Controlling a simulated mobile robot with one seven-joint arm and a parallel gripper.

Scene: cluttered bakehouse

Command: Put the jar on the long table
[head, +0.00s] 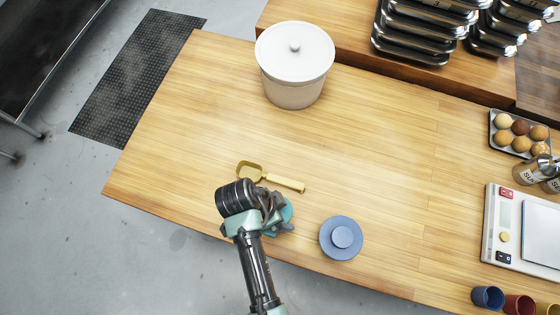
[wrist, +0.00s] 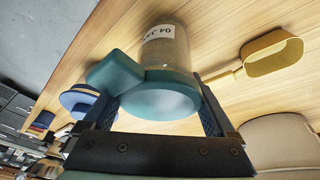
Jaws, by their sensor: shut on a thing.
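The jar (wrist: 165,50) has a clear-looking body with a white label and a broad teal lid (wrist: 160,98). In the wrist view it sits between the two fingers of my gripper (wrist: 158,112), which is shut on it. In the head view my gripper (head: 278,215) is over the near edge of the long wooden table (head: 390,130), and only a bit of teal of the jar (head: 287,211) shows beside it. The jar's underside is hidden, so I cannot tell whether it touches the tabletop.
A yellow scoop (head: 285,183) lies just beyond my gripper; a blue round piece with a raised middle (head: 341,237) is to the right. A large white lidded tub (head: 295,75) stands at the back. A scale (head: 503,225), cups and a bun tray (head: 505,150) line the right. The table's middle is clear.

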